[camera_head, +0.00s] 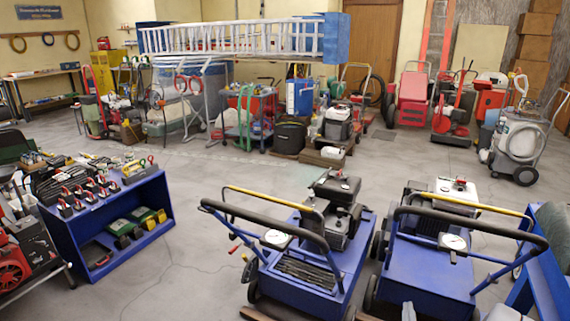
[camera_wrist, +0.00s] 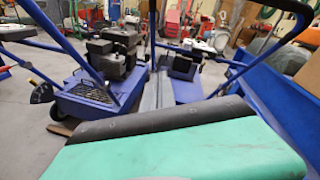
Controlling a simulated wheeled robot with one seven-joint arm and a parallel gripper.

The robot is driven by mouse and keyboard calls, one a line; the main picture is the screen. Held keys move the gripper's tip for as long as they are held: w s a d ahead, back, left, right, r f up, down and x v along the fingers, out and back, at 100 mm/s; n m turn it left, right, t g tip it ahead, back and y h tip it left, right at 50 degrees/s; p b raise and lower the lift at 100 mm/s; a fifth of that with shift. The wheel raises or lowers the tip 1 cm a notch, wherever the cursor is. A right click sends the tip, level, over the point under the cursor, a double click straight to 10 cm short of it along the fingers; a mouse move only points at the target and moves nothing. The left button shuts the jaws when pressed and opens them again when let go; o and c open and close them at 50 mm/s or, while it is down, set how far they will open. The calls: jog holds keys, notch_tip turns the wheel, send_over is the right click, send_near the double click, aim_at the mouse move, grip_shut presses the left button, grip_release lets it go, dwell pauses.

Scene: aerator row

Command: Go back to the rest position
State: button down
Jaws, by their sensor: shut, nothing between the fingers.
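A green surface (camera_wrist: 190,150) with a dark rounded edge fills the bottom of the wrist view, very close to the camera. Two blue aerators stand side by side: the left one (camera_head: 290,275) and the right one (camera_head: 425,275). The left aerator also shows in the wrist view (camera_wrist: 80,100).
A blue shelf unit (camera_head: 110,235) with tools stands at the left. A blue-framed machine (camera_head: 540,285) is at the right edge. Carts, a pressure washer (camera_head: 520,140) and a ladder (camera_head: 240,40) are at the back. Concrete floor (camera_head: 210,200) is clear between shelf and aerators.

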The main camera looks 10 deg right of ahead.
jog(key=w+a+r+n+g+y+p, duration=0.25)
jog(key=a+r+n+y, duration=0.2)
jog(key=a+n, duration=0.6)
jog(key=w+a+r+n+g+y+p, duration=0.2)
jog(key=w+a+r+n+y+p, duration=0.3)
jog(key=a+n, duration=0.6)
jog(key=s+a+r+n+g+h+p, duration=0.1)
jog(key=s+r+n+g, duration=0.2)
jog(key=s+r+n, duration=0.2)
jog(key=s+a+r+n+g+h+p, duration=0.1)
jog(key=s+r+n+g, duration=0.3)
jog(key=s+n, duration=0.6)
jog(key=s+r, duration=0.1)
jog(key=s, duration=0.2)
jog(key=shift+s+p, duration=0.2)
jog(key=shift+p, duration=0.2)
